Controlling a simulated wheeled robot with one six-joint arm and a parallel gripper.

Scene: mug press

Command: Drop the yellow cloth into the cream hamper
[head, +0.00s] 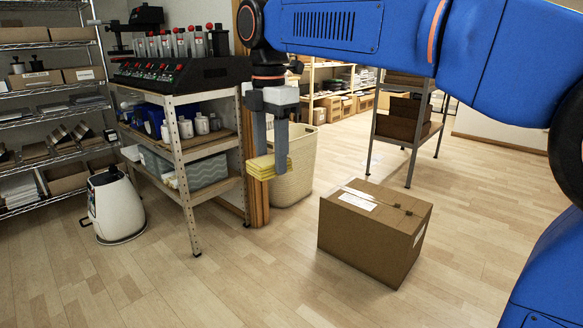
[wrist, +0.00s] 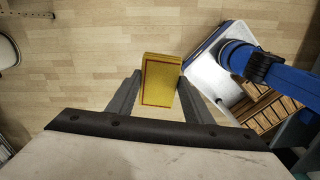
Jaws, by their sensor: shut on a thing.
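My gripper (head: 269,150) points down and is shut on the yellow cloth (head: 268,168), a small folded pad. In the wrist view the cloth (wrist: 160,80) shows as a yellow block with a red stitched border, between my gripper's two fingers (wrist: 158,95). The cream hamper (head: 298,175) stands on the floor behind and to the right of the cloth in the head view. The cloth hangs in front of its left side, lower in the picture than its rim. The gripper and cloth hide part of the hamper. I cannot make out its inside.
A closed cardboard box (head: 373,232) sits on the floor right of the hamper. A metal-legged workbench (head: 190,140) with a black rack of bottles stands close on the left. A white canister (head: 115,207) is farther left. The wooden floor in front is clear.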

